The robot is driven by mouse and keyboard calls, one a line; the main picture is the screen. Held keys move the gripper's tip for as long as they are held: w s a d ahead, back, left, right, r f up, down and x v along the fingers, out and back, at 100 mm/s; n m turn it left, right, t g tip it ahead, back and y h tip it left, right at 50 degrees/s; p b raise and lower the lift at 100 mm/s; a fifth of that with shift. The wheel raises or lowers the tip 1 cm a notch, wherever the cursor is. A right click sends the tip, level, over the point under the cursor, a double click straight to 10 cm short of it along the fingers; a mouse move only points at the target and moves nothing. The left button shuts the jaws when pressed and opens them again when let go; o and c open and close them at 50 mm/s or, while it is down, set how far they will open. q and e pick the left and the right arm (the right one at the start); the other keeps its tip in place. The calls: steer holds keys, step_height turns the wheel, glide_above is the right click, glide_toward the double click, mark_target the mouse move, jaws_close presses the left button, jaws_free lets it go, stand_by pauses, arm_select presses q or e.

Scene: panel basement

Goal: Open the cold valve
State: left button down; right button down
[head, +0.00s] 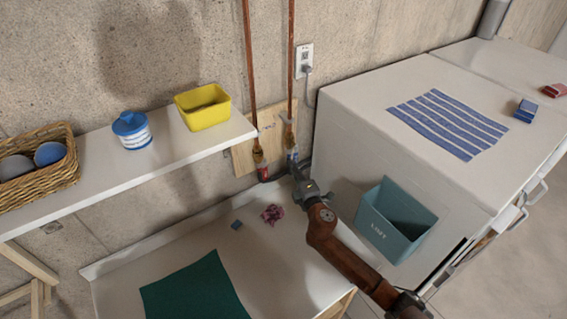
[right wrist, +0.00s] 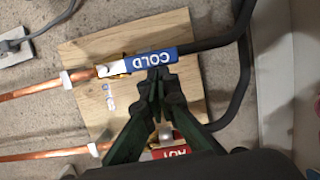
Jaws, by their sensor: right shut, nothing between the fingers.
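The cold valve's blue lever (right wrist: 138,61), marked COLD, lies roughly in line with its copper pipe in the right wrist view. It shows small in the head view (head: 292,155). My right gripper (head: 300,172) is shut and empty at the valves. In the right wrist view its fingertips (right wrist: 159,76) meet the edge of the blue lever near the letters; I cannot tell whether they touch. The red hot lever (right wrist: 165,153) is partly hidden behind the gripper. My left gripper is not in view.
The valves sit on a wooden board (head: 243,157) on the concrete wall. Dark hoses (right wrist: 215,40) run from them. A shelf (head: 110,178) with a yellow bin (head: 203,106) is left. A teal bin (head: 395,220) hangs on the white machine (head: 345,100) at right.

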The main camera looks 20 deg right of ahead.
stand_by(0.6)
steer(key=s+a, duration=0.3)
steer(key=s, duration=0.8)
